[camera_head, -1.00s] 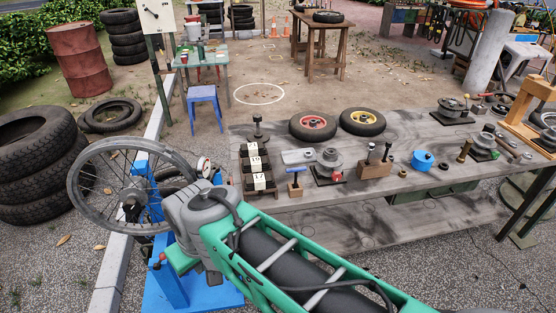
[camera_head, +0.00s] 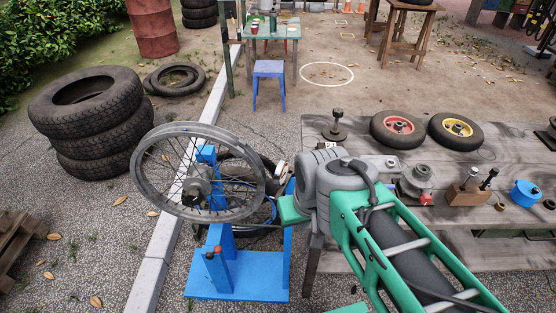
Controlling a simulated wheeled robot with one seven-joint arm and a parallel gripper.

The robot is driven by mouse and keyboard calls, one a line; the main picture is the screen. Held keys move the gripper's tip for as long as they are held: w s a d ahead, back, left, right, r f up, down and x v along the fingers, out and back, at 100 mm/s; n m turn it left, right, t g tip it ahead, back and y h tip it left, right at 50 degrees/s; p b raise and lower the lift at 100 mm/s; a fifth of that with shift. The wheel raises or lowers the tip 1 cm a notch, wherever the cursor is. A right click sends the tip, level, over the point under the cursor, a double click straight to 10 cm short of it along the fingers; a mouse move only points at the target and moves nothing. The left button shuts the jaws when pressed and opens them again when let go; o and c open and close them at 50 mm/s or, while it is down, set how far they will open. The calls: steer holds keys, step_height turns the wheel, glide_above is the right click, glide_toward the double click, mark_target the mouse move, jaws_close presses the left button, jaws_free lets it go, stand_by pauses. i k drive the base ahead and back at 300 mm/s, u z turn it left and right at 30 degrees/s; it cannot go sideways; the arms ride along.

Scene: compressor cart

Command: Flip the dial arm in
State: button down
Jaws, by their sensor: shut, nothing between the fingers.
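A blue wheel stand (camera_head: 240,275) stands at the left on the gravel and carries a spoked wheel (camera_head: 148,180). A small round white-faced dial (camera_head: 281,171) shows just right of the wheel, beside a blue upright of the stand. Its arm is partly hidden behind my forearm and the stand, so I cannot tell how far it is swung. My gripper (camera_head: 287,211) is the green end just right of the wheel rim, below the dial. It is shut and empty. Its fingertips are small and hard to make out. I cannot tell whether it touches the stand.
A red-topped knob (camera_head: 218,249) sits on a short blue post at the stand's front. The grey workbench (camera_head: 470,215) with small wheels and tools lies to the right. Stacked tyres (camera_head: 92,140) and a kerb (camera_head: 150,265) are at the left.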

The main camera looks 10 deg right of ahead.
mark_target(283, 165)
steer(key=z, duration=0.05)
steer(key=k, duration=1.25)
steer(key=u, duration=0.8)
steer(key=i, duration=1.7)
steer(key=z, duration=0.75)
